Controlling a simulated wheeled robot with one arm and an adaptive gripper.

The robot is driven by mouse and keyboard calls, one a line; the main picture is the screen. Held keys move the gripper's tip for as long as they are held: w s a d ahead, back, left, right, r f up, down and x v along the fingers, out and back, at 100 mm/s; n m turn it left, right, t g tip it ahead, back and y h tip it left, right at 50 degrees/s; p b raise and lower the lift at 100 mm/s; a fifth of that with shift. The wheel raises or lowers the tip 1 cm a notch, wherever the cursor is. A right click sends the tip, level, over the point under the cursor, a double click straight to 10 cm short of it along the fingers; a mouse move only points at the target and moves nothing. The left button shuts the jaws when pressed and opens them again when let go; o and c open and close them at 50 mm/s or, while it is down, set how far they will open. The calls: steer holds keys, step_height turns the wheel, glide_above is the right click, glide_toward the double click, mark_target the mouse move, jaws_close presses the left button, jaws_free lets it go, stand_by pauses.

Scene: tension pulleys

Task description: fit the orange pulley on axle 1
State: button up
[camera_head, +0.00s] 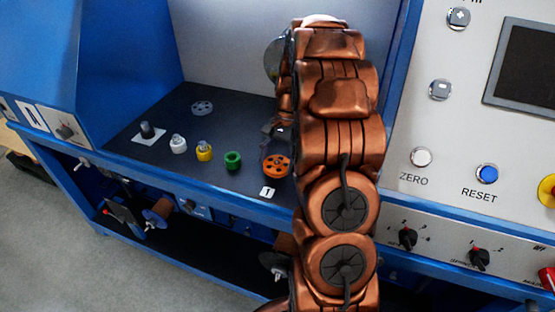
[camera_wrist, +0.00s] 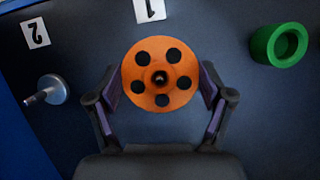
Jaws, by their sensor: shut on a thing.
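The orange pulley (camera_wrist: 140,84), a flat disc with several dark round holes, sits face-on between the fingers of my gripper (camera_wrist: 161,82). Both fingers press on its rim from left and right. The pulley also shows in the head view (camera_head: 277,168), close to the label 1 (camera_head: 267,191) on the dark panel. Label 1 (camera_wrist: 150,10) is just above the pulley in the wrist view. Axle 1 is not clearly visible; the pulley covers the area below its label. A small tan spot shows in the pulley's centre hole, but I cannot tell whether it is the axle.
A silver axle (camera_wrist: 50,89) stands left of the pulley, below label 2 (camera_wrist: 35,33). A green ring (camera_head: 233,160) is beside the pulley; yellow (camera_head: 204,151) and white (camera_head: 178,144) parts stand farther left. A grey pulley (camera_head: 202,107) lies at the back.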

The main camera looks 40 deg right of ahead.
steer(key=shift+f, duration=0.4)
stand_by(0.4)
steer(key=o, duration=1.2)
steer(key=shift+v, duration=5.95)
